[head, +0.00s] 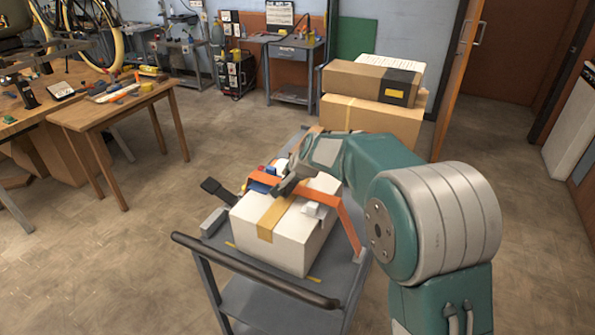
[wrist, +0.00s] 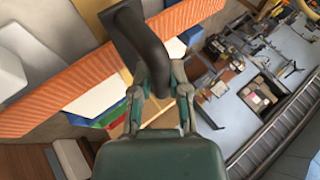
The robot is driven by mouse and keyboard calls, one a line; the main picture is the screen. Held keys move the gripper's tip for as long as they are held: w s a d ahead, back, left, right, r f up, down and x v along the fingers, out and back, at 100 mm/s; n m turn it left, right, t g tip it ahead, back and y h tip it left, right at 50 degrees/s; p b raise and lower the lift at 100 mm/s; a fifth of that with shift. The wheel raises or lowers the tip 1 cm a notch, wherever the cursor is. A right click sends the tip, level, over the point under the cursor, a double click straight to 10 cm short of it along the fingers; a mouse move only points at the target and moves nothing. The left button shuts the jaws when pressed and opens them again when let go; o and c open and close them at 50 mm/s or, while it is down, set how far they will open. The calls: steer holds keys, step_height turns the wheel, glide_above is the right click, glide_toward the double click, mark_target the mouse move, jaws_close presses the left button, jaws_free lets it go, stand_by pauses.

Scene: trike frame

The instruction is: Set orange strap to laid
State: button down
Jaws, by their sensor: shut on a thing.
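The orange strap (head: 349,228) runs across the top of a white box (head: 300,235) and hangs down its right side toward the cart. In the wrist view the strap (wrist: 62,88) crosses as a wide ribbed band from lower left to upper right, passing behind a dark curved piece (wrist: 137,36). My gripper (head: 289,185) is just over the box top and shut on that dark piece. Whether the piece is joined to the strap is hidden. My gripper's fingers also show in the wrist view (wrist: 163,85).
The box sits on a grey cart (head: 262,296) with a dark push handle (head: 255,270). A black piece (head: 218,191) sticks up left of the box, and small blue and red items (head: 264,176) lie behind it. Cardboard boxes (head: 372,118) stand beyond.

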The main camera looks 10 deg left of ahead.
steer(key=shift+w+a+f, duration=0.1)
steer(key=shift+a+f, duration=0.05)
steer(key=shift+a, duration=0.1)
steer(key=c, duration=0.6)
jaws_free()
steer(key=v, duration=1.1)
steer(key=shift+d+r, duration=0.15)
steer(key=shift+r, duration=0.2)
steer(key=s+d+r+n+h, duration=0.2)
steer(key=s+d+r+n, duration=0.15)
steer(key=s+d, duration=1)
steer(key=s+d+f+h, duration=0.1)
steer(key=s+d, duration=0.1)
steer(key=s, duration=0.4)
steer(key=s+d+f+n+h, duration=0.1)
steer(key=s+d, duration=0.2)
steer(key=s, duration=0.3)
steer(key=s+d+f+g+h, duration=0.1)
steer(key=s+d, duration=0.2)
steer(key=s, duration=0.4)
steer(key=shift+d+f+n, duration=0.2)
steer(key=shift+f+n, duration=0.15)
